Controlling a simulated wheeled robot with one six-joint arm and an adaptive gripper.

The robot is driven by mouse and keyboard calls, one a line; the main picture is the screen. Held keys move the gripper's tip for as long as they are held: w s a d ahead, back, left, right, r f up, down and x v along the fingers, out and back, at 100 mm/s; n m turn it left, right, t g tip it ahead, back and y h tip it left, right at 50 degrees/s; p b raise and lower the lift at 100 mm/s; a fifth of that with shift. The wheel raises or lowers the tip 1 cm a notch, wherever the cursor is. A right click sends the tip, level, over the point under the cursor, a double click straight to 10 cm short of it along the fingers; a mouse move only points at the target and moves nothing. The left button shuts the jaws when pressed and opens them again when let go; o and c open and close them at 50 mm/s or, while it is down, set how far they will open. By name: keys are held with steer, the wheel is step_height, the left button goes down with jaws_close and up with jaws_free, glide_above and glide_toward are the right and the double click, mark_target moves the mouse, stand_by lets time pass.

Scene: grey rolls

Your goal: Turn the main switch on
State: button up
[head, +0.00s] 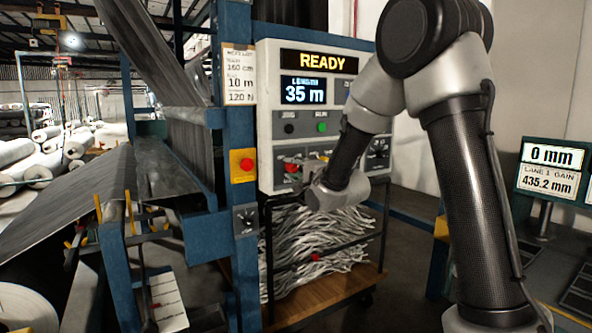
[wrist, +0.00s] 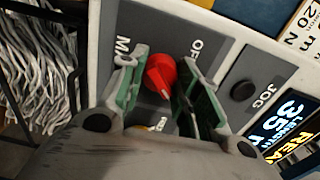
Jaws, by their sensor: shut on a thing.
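The main switch is a red rotary knob (wrist: 158,73) on a dark grey plate, with partly hidden lettering beginning "MA" and "OF" beside it. In the head view its red (head: 291,168) shows at the lower left of the white control panel (head: 267,140), partly covered by my gripper (head: 300,166). In the wrist view my gripper (wrist: 163,78) has its two green-padded fingers on either side of the knob and is shut on it. The lettering below the knob is mostly hidden by the gripper.
The panel display (head: 318,62) reads READY and 35 m. A black JOG button (wrist: 243,90) sits beside the switch plate. A red emergency button (head: 246,164) is on the blue post to the left. A cart of grey strips (head: 315,245) stands below the panel.

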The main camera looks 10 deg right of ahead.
stand_by(0.5)
steer(key=o, duration=1)
steer(key=shift+o, duration=0.2)
steer(key=shift+s, duration=0.1)
steer(key=v, duration=0.7)
steer(key=shift+s, duration=0.15)
